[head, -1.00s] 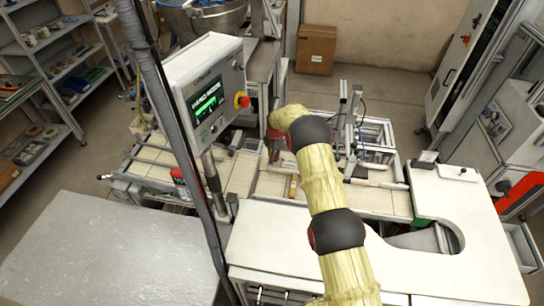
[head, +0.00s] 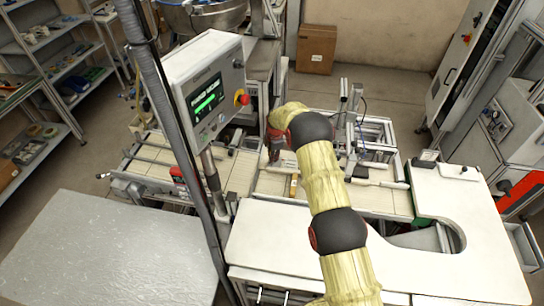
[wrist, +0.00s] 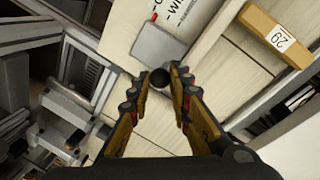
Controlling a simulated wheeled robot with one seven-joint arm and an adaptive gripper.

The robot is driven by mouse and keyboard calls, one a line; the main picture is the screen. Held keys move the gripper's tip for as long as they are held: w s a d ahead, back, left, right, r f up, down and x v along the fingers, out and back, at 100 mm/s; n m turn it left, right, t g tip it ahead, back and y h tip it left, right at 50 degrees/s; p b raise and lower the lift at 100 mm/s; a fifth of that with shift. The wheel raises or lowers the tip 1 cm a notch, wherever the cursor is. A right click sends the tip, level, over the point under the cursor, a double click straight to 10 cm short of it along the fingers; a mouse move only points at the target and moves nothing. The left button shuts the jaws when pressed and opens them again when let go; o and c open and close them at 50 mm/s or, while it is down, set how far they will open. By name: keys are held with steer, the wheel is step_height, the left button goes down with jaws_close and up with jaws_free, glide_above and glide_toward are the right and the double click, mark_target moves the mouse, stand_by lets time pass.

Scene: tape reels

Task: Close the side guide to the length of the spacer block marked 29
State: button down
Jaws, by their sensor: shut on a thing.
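The spacer block (wrist: 280,38) is a yellow-orange bar with a white label reading 29. It lies at the upper right of the wrist view, apart from my fingers, and shows small in the head view (head: 294,185). My gripper (wrist: 161,82) is shut on a dark round knob (wrist: 160,77); in the head view it is partly hidden by my arm (head: 275,150). Just beyond the knob is a flat grey square (wrist: 159,47) beside a pale plate with black lettering (wrist: 180,14). How the side guide meets the block cannot be told.
Metal rails and brackets (wrist: 70,120) fill the left of the wrist view. A pale tiled conveyor bed (head: 390,201) runs under the arm. A control screen (head: 207,100) on a post stands left of the arm. A white worktop (head: 275,240) lies in front.

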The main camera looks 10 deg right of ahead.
steer(key=shift+s+a+f, duration=0.1)
steer(key=shift+s, duration=0.25)
steer(key=c, duration=1.7)
jaws_free()
steer(key=shift+c, duration=0.2)
steer(key=shift+o, duration=0.6)
steer(key=shift+r, duration=0.2)
step_height(320, 180, up, 12)
steer(key=s, duration=0.2)
steer(key=shift+d+f, duration=0.2)
steer(key=shift+f, duration=0.05)
steer(key=shift+s, duration=0.1)
steer(key=shift+f, duration=0.1)
